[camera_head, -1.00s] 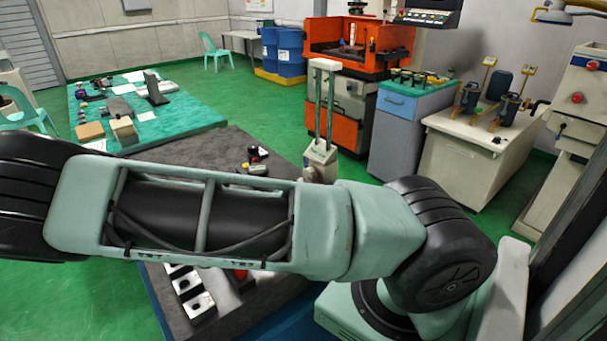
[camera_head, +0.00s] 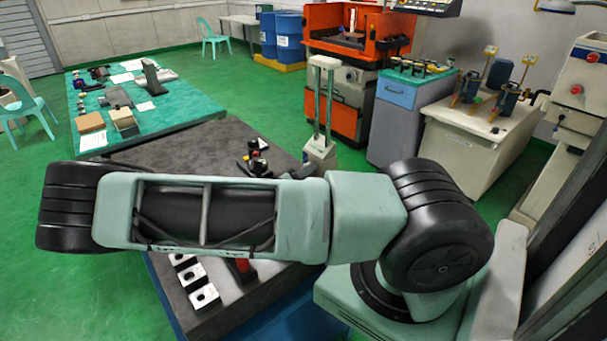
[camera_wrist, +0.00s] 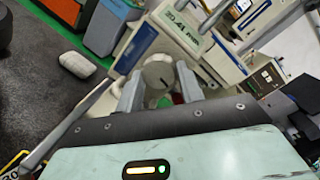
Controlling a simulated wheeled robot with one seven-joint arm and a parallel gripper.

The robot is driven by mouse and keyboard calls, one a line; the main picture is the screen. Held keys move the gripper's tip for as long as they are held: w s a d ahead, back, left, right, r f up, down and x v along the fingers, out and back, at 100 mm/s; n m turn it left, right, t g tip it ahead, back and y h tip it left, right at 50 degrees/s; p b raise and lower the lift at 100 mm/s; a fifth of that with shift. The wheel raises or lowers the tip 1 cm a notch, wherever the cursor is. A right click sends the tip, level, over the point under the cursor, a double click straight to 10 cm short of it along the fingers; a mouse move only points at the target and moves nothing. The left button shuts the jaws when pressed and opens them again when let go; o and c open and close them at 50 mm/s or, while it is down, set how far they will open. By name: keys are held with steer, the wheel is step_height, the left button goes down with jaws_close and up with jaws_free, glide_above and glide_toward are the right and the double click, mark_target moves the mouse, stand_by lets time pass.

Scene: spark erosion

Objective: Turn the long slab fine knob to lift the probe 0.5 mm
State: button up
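In the wrist view, a round pale knob (camera_wrist: 157,75) with a short dark mark shows between the two grey fingers of my gripper (camera_wrist: 160,88). The fingers are apart, one on each side of the knob; I cannot tell whether they touch it. Behind it is a white and blue unit with a lettered label (camera_wrist: 187,33). In the head view, a pale stand with twin columns (camera_head: 320,155) stands at the right edge of the long dark slab (camera_head: 185,145). My arm crosses in front of the slab there, and my gripper is hidden. I cannot make out the probe tip.
White blocks with holes (camera_head: 202,290) lie on the near part of the slab. Small dark items (camera_head: 256,158) sit near its middle. A pale rounded object (camera_wrist: 77,64) lies left of my gripper. A green-topped table (camera_head: 180,108) and blue cabinet (camera_head: 400,115) stand farther back.

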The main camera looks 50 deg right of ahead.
steer(key=c, duration=0.4)
steer(key=shift+w+m, duration=0.1)
steer(key=shift+m, duration=0.8)
steer(key=o, duration=1)
steer(key=shift+a+f, duration=0.1)
steer(key=shift+a, duration=0.1)
steer(key=shift+w+a+f+b, duration=0.15)
steer(key=shift+a+b, duration=0.95)
steer(key=shift+a, duration=1.75)
steer(key=shift+w+a+b, duration=0.2)
steer(key=shift+a+b, duration=0.85)
steer(key=shift+a, duration=1.8)
steer(key=shift+w+a+f+b, duration=0.15)
steer(key=shift+a+b, duration=0.95)
steer(key=shift+a, duration=1.75)
steer(key=shift+r, duration=0.1)
